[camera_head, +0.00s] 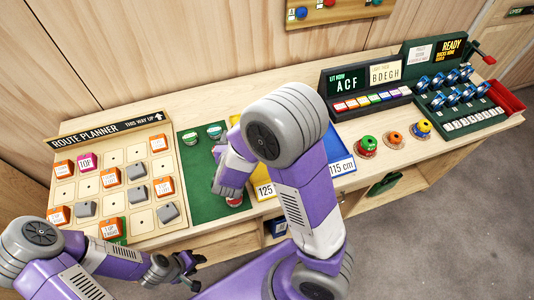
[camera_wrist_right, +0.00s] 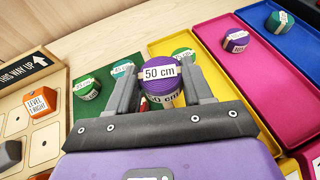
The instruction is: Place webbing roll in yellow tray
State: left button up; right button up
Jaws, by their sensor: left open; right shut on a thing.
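A purple webbing roll (camera_wrist_right: 160,75) with a white "50 cm" label is between the fingers of my right gripper (camera_wrist_right: 162,80), which is shut on it. A second "50 cm" label shows just below it, partly hidden. The yellow tray (camera_wrist_right: 218,85) lies to the right of the roll in the right wrist view. A teal roll (camera_wrist_right: 183,54) is at its far end. In the head view my right arm hides much of the yellow tray (camera_head: 262,179), and the held roll cannot be made out. My left gripper (camera_head: 190,270) is open and empty in front of the table.
The green tray (camera_wrist_right: 105,105) left of the yellow one holds a green roll (camera_wrist_right: 87,87) and a teal roll (camera_wrist_right: 122,68). A magenta tray (camera_wrist_right: 245,75) and a blue tray (camera_wrist_right: 285,65) lie farther right. The route planner board (camera_head: 95,200) is at the left.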

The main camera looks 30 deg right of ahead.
jog(key=s+d+r+m+g+h+p, duration=0.2)
jog(key=s+d+m+g+h+p, duration=0.4)
jog(key=m+g+p, duration=0.6)
jog(key=f, duration=0.3)
jog(key=w+a+f+n+t+p, duration=0.1)
jog(key=f, duration=0.2)
jog(key=f+t+p, duration=0.1)
jog(key=f, duration=0.3)
jog(key=shift+w+a+n, duration=0.15)
jog(key=shift+a+n, duration=0.15)
jog(key=shift+n, duration=0.1)
jog(key=shift+f, duration=0.1)
jog(key=shift+f, duration=0.15)
jog(key=o, duration=1)
jog(key=shift+o, duration=0.2)
